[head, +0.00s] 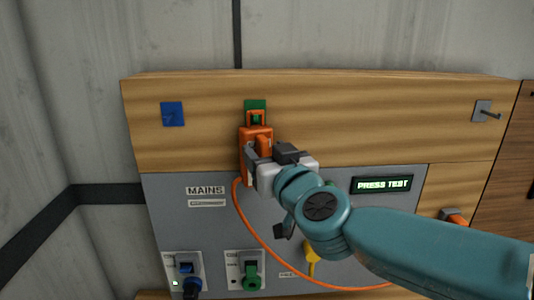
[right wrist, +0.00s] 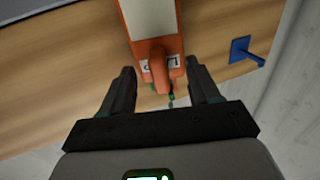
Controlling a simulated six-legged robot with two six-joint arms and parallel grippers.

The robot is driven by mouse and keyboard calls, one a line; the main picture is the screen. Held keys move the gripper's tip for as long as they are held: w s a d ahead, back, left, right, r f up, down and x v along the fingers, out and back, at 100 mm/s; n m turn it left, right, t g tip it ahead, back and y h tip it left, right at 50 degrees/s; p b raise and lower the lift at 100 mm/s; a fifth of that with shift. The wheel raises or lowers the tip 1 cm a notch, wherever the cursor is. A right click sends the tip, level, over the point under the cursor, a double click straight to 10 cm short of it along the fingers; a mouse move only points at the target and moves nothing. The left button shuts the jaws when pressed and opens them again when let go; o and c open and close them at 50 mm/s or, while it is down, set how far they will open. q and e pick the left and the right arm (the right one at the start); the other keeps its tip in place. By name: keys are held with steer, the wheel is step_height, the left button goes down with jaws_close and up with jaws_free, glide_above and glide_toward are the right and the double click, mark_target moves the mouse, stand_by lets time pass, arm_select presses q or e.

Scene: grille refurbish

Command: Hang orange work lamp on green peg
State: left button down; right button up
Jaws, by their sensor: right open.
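The orange work lamp (head: 256,136) is upright against the wooden board, its top loop in front of the green peg's plate (head: 255,104). The loop appears to be around the green peg, but the contact is too small to make out. An orange cable (head: 248,225) runs from the lamp down to the right. My right gripper (head: 257,160) is at the lamp's lower part, open. In the right wrist view the lamp (right wrist: 137,18) has its handle between the spread fingers (right wrist: 160,78), with gaps on both sides. My left gripper is not in view.
A blue peg (head: 172,114) is left of the lamp and a grey peg (head: 487,113) far right on the board (head: 370,120). Below is a grey panel with a "PRESS TEST" display (head: 383,185), a blue plug (head: 190,281), a green plug (head: 251,274) and a yellow part (head: 311,258).

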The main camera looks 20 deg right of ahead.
stand_by(0.4)
steer(key=s+p, duration=0.1)
steer(key=s, duration=0.7)
steer(key=shift+p, duration=0.3)
stand_by(0.3)
steer(key=shift+d+f, duration=0.1)
steer(key=s+a, duration=0.1)
steer(key=s, duration=0.4)
steer(key=shift+s+a, duration=0.35)
steer(key=shift+s, duration=0.05)
steer(key=shift+w, duration=0.1)
